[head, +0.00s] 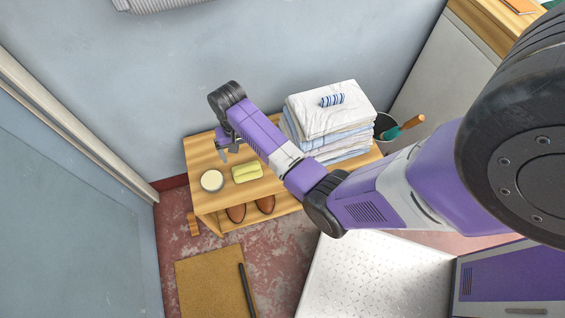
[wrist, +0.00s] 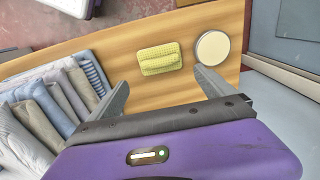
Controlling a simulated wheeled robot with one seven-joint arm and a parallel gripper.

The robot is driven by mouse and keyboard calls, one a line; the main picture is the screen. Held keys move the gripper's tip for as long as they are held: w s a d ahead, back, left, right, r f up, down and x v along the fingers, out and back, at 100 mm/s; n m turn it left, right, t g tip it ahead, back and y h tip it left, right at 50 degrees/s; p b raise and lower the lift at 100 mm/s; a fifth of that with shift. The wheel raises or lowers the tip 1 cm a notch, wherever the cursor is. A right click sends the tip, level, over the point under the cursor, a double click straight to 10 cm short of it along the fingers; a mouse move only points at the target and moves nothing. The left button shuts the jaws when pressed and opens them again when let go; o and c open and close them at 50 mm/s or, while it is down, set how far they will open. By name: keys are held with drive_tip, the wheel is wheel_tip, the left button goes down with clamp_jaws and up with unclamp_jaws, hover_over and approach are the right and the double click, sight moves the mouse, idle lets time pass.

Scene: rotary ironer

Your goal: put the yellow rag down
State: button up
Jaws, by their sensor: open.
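The yellow rag (head: 247,172) lies folded on the wooden bench (head: 208,200), between a round pale-topped tin and the stack of folded cloths. In the wrist view the rag (wrist: 160,58) lies flat on the bare wood, ahead of my gripper (wrist: 162,88). My gripper's two fingers are spread wide with nothing between them. In the head view my gripper (head: 228,148) hangs over the back part of the bench, behind the rag and apart from it.
The round tin (head: 212,180) stands beside the rag, close to the left end. A tall stack of folded cloths (head: 325,110), with a striped rolled cloth (head: 332,100) on top, fills the bench's right. Brown shoes (head: 236,213) sit underneath. A bucket (head: 384,124) stands right of the bench.

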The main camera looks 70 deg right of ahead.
drive_tip(key=s+a+f+n+t+h, duration=0.1)
drive_tip(key=s+a+f+n+t, duration=0.15)
drive_tip(key=s+a+f, duration=0.3)
drive_tip(key=s+a+r+n+t, duration=0.3)
drive_tip(key=s+a+r+t, duration=0.1)
drive_tip(key=s+a, duration=0.3)
drive_tip(key=s+a+r+n+t, duration=0.1)
drive_tip(key=s+r, duration=0.3)
drive_tip(key=r, duration=0.5)
drive_tip(key=s+a+r+n+t, duration=0.2)
drive_tip(key=s+a+r+t, duration=0.2)
drive_tip(key=r, duration=0.5)
drive_tip(key=s+a+r+n+t+y, duration=0.1)
drive_tip(key=s+a+r+n+t, duration=0.1)
drive_tip(key=r, duration=0.8)
drive_tip(key=shift+s+a+t, duration=0.35)
drive_tip(key=shift+s+t, duration=0.3)
drive_tip(key=shift+s, duration=0.5)
drive_tip(key=shift+r, duration=0.1)
drive_tip(key=shift+r+p, duration=0.55)
drive_tip(key=shift+p, duration=0.05)
drive_tip(key=shift+c, duration=0.5)
